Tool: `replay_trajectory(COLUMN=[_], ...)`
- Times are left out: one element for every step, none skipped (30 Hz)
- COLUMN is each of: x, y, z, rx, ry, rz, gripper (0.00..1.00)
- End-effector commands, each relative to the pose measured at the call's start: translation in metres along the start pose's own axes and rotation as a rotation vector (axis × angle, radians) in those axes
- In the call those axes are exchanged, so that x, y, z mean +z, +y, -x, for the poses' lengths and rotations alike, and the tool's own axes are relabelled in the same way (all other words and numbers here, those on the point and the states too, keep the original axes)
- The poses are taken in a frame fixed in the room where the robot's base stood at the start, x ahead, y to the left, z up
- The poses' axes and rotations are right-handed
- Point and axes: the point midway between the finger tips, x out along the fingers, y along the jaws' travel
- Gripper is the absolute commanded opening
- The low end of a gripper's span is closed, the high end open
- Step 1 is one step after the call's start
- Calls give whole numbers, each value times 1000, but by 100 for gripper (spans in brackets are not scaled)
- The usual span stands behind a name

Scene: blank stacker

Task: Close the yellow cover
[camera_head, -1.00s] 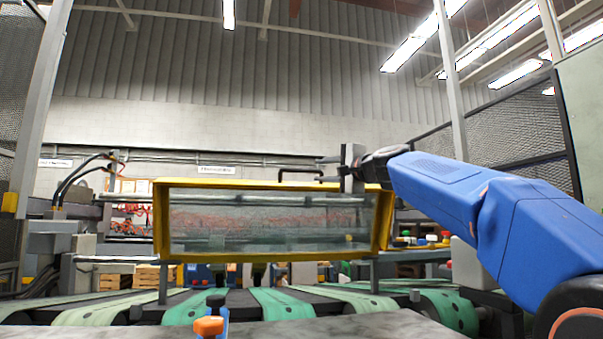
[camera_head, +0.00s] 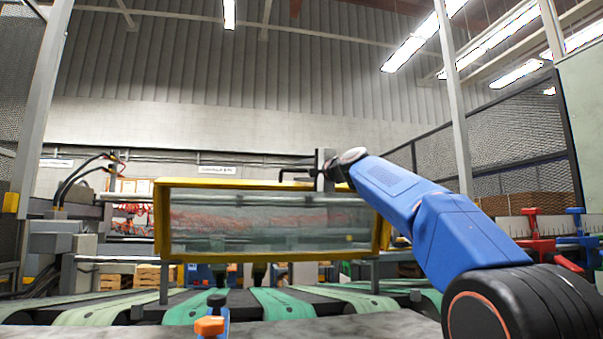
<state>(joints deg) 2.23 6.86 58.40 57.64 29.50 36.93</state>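The yellow cover (camera_head: 163,225) is a yellow frame around a clear pane and stands across the middle of the head view, above the green belts. A dark handle (camera_head: 297,172) sticks up from its top edge, right of the middle. My gripper (camera_head: 312,174) is at the end of my blue arm, at the cover's top edge beside the handle. Its fingers point left and overlap the handle's right end in the picture. I cannot tell whether they touch it or how far apart they are.
Green belts (camera_head: 275,304) run below the cover. A grey slab (camera_head: 350,327) lies in front, with an orange knob (camera_head: 209,326) at its edge. Red clamps (camera_head: 537,247) stand at the right. A grey post (camera_head: 455,110) rises behind my arm.

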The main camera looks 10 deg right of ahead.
Motion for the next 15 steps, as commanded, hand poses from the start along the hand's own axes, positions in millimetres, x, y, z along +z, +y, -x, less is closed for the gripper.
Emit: replay_trajectory(x=[0, 0, 0, 0, 0, 0, 0, 0, 0, 0, 0, 0, 0, 0, 0], y=[0, 0, 0, 0, 0, 0, 0, 0, 0, 0, 0, 0, 0, 0, 0], z=[0, 0, 0, 0, 0, 0, 0, 0, 0, 0, 0, 0, 0, 0, 0], rx=[0, 0, 0, 0, 0, 0, 0, 0, -1, 0, 0, 0, 0, 0, 0], ry=[0, 0, 0, 0, 0, 0, 0, 0, 0, 0, 0, 0, 0, 0, 0], rz=[0, 0, 0, 0, 0, 0, 0, 0, 0, 0, 0, 0, 0, 0, 0], gripper=[30, 30, 30, 30, 30, 28, 21, 14, 4, 0, 0, 0, 0, 0, 0])
